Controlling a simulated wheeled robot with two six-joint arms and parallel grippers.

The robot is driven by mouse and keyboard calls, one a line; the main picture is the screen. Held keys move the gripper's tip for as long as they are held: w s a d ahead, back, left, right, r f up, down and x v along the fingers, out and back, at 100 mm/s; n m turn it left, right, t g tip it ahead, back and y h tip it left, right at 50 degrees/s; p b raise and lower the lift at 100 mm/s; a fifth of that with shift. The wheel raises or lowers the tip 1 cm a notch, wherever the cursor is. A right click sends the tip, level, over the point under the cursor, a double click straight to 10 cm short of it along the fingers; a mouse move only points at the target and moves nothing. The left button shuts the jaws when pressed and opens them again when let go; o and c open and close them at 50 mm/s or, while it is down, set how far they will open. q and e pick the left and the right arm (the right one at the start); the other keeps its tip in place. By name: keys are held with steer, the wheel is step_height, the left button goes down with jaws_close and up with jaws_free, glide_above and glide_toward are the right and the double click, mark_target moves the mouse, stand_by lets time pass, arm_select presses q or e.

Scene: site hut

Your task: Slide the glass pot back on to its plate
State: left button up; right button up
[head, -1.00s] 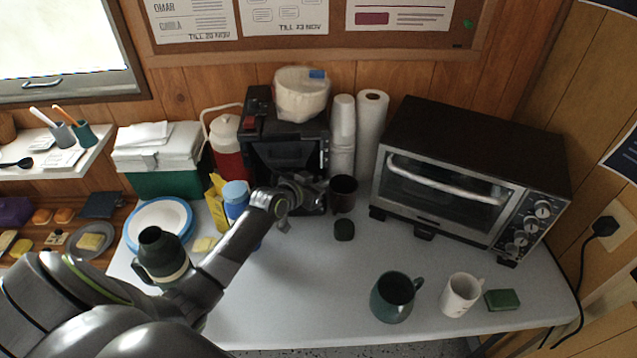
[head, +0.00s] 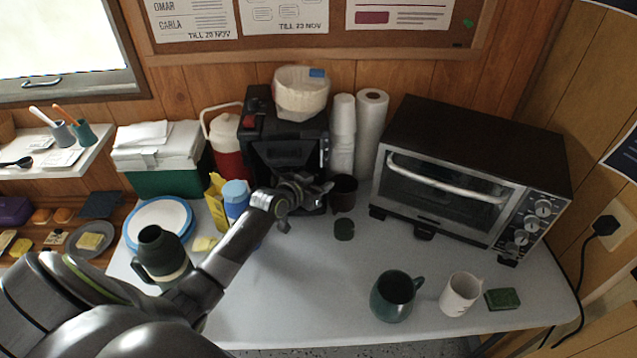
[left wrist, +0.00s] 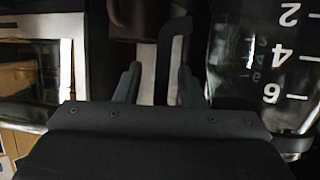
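The glass pot (left wrist: 262,50) fills the right of the left wrist view, with white level marks on its side. Its dark handle (left wrist: 163,72) bends down between the fingers of my left gripper (left wrist: 158,86). The fingers are open, one on each side of the handle, with light gaps beside it. In the head view my left gripper (head: 306,200) is at the front of the black coffee machine (head: 285,150). There the pot cannot be made out behind the gripper. The plate is hidden in both views. My right gripper is not in view.
A toaster oven (head: 450,185) is further right. A green flask (head: 160,254) stands beside my left arm. The table's middle front is clear.

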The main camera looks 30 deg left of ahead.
arm_select(q)
steer(key=v, duration=1.7)
steer(key=shift+s, duration=0.15)
steer(key=shift+a, duration=0.1)
